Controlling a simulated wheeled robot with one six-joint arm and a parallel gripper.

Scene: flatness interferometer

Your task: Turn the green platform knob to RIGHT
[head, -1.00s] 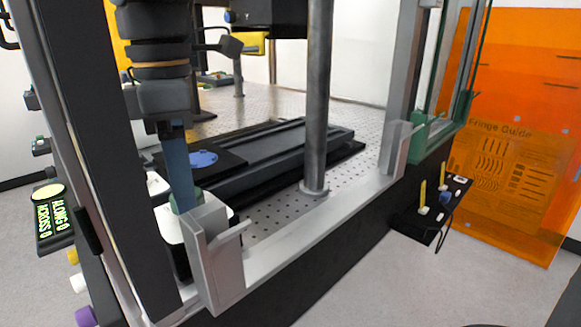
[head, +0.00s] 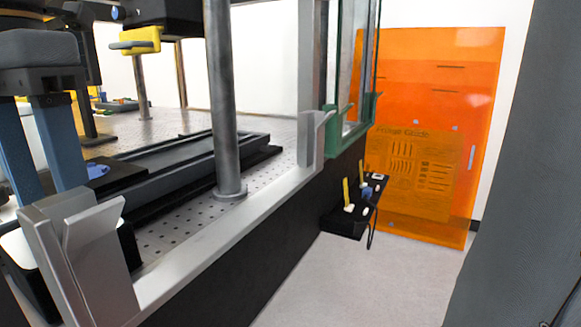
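My gripper (head: 47,170) is at the left edge of the head view, pointing down, with two blue fingers. A narrow gap shows between the fingers. Their tips are hidden behind the grey metal bracket (head: 85,255) on the front rail, so I cannot tell whether they touch or hold anything. The green platform knob is not visible now. A white-topped box (head: 18,250) shows partly behind the bracket, below the fingers. The RIGHT marking is not visible.
A metal post (head: 222,100) stands on the perforated table (head: 185,225), beside a long black rail stage (head: 190,160). A green-framed glass panel (head: 350,90) is at the back right. An orange panel (head: 430,120) stands behind a small black shelf (head: 345,222). Floor is clear at lower right.

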